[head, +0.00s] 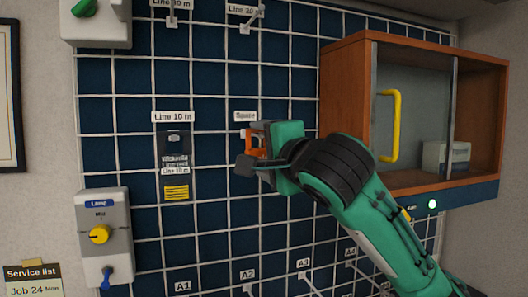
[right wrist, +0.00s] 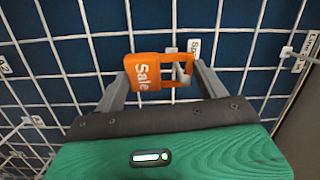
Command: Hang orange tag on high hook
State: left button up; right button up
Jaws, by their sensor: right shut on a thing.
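The orange tag (head: 263,133) is between the fingers of my right gripper (head: 256,152), in front of the grid wall just below the "Spare" label (head: 245,116). In the right wrist view the tag (right wrist: 146,72) shows white lettering and an open frame at its right end. A pale hook-like piece (right wrist: 183,73) shows through that opening; I cannot tell whether the tag touches it. My right gripper (right wrist: 160,80) is shut on the tag. Two hooks show high on the wall, the left one (head: 171,19) and the right one (head: 249,23). My left gripper is not in view.
A wooden cabinet (head: 345,52) with a yellow handle (head: 396,125) stands out from the wall on the right. A black tag (head: 174,143) hangs left of the gripper. A lamp switch box (head: 117,211) is at lower left. Lower hooks (head: 247,288) line the bottom.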

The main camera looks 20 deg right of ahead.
dwell(0.4)
jog(key=o, duration=1.1)
jog(key=shift+c, duration=0.2)
jog(key=shift+s, duration=0.2)
jog(key=s+d+b, duration=0.2)
jog(key=s+b, duration=0.4)
jog(key=s, duration=0.7)
jog(key=shift+d+f+b, duration=0.15)
jog(key=shift+d+b, duration=0.05)
jog(key=shift+b, duration=0.1)
